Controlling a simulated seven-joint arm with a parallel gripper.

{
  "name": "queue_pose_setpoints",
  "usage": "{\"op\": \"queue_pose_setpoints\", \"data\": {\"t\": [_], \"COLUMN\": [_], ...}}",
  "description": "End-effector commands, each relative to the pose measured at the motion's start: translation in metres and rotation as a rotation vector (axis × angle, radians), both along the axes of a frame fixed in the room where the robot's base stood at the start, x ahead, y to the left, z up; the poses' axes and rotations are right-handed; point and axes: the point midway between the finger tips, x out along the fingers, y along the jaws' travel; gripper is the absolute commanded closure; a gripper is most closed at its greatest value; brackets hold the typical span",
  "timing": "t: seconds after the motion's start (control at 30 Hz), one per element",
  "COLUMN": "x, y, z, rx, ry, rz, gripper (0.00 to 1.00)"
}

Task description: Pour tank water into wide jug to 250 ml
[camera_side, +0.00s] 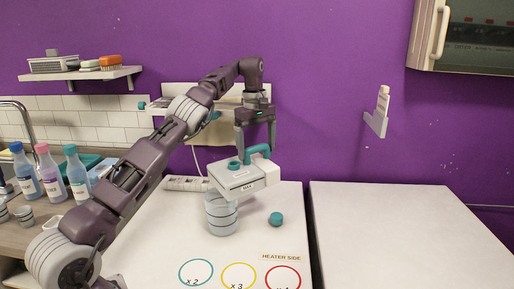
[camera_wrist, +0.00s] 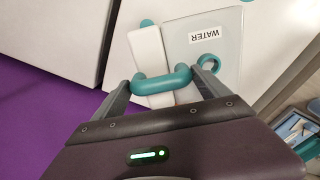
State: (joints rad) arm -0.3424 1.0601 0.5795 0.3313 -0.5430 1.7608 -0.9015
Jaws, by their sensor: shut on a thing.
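The white water tank (camera_side: 240,178) has a teal handle (camera_side: 258,151) and hangs above the table, slightly tilted. Its WATER label (camera_wrist: 206,35) and a teal ring (camera_wrist: 208,60) show in the wrist view. My gripper (camera_side: 256,148) is shut on the teal handle; its fingers also show around the handle in the wrist view (camera_wrist: 165,84). A clear wide jug (camera_side: 222,218) with dark level lines stands upright on the white table, below the tank's left part, which hides its rim. I see no stream of water, and the water level is unclear.
A teal cap (camera_side: 276,219) lies on the table right of the jug. Coloured circles (camera_side: 239,276) and a HEATER SIDE label (camera_side: 281,257) mark the front. Several bottles (camera_side: 50,174) stand at the left. A second white table (camera_side: 400,225) at the right is clear.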

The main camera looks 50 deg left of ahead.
Motion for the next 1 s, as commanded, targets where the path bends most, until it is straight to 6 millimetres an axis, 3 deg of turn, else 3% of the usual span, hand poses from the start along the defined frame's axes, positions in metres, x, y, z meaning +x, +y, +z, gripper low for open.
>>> {"op": "queue_pose_setpoints", "data": {"t": [1.0], "x": [-0.021], "y": [0.002], "z": [0.034], "rx": [-0.057], "ry": [-0.378], "rz": [0.000], "gripper": [0.87]}}
